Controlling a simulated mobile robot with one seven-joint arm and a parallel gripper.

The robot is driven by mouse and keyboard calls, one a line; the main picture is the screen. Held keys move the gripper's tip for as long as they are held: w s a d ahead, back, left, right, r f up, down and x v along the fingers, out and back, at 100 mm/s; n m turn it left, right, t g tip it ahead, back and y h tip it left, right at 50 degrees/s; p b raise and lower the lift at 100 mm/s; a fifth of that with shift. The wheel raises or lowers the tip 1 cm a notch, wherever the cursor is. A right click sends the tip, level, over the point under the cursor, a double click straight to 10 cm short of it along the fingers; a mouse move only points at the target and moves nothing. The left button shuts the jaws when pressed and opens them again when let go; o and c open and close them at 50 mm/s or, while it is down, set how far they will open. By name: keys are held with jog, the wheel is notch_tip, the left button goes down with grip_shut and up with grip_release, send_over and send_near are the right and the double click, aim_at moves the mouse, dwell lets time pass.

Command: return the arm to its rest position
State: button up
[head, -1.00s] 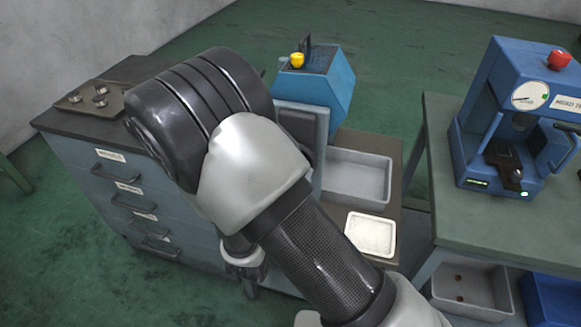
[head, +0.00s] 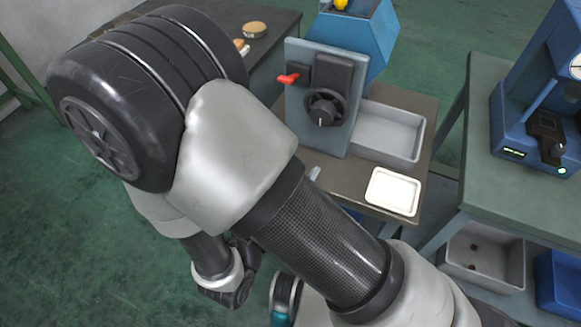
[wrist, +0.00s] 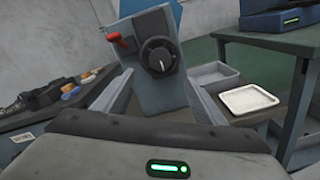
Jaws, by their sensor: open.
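My arm (head: 235,150) is bent across the left and middle of the head view, its elbow high and its lower links hanging toward the floor. My gripper (wrist: 157,78) shows in the wrist view with its two grey fingers apart and nothing seen between them. Beyond the fingers stands the blue-grey machine (wrist: 148,55) with a black dial and red lever. The gripper appears clear of it. In the head view the arm hides part of the cabinet top.
The machine (head: 300,110) stands on a bench with a grey bin (head: 385,135) and a white tray (head: 394,192). A blue press (head: 510,125) is on the green-topped table at right. Bins sit below it (head: 485,262). Green floor is open at lower left.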

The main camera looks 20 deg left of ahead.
jog(key=shift+s, duration=0.45)
